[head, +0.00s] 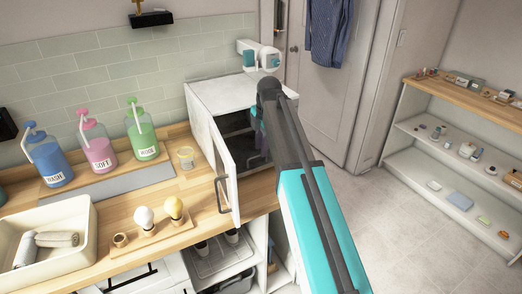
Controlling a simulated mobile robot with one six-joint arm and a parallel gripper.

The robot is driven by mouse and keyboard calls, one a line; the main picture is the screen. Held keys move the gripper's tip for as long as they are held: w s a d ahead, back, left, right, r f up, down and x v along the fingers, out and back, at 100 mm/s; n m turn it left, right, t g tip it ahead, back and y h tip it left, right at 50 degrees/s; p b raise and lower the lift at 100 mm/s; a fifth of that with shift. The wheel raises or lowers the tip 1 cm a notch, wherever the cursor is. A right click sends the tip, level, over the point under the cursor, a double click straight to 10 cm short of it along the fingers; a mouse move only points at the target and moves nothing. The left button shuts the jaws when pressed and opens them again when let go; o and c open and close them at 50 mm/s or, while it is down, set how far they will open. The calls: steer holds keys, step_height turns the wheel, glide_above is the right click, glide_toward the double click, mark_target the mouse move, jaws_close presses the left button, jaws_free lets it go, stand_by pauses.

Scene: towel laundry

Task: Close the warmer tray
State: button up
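The white warmer (222,96) stands at the right end of the wooden counter. Its front door (226,168) is swung open towards me, with a dark handle (220,194) on its outer face. The inside is dark, and I cannot make out clearly whether a tray is in it or pulled out. My teal and black arm reaches up from the lower right and hides the right part of the opening. A small teal and purple part shows beside the arm at the opening; it may be my gripper, but its fingers cannot be made out.
Blue, pink and green pump bottles (98,145) stand left on the counter. Open floor (400,215) lies right, before a shelf unit (420,135).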

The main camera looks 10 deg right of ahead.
step_height(320, 180, up, 12)
steer(key=s+b, duration=0.2)
steer(key=shift+s+d+f+b, duration=0.15)
steer(key=shift+d+b, duration=0.2)
stand_by(0.3)
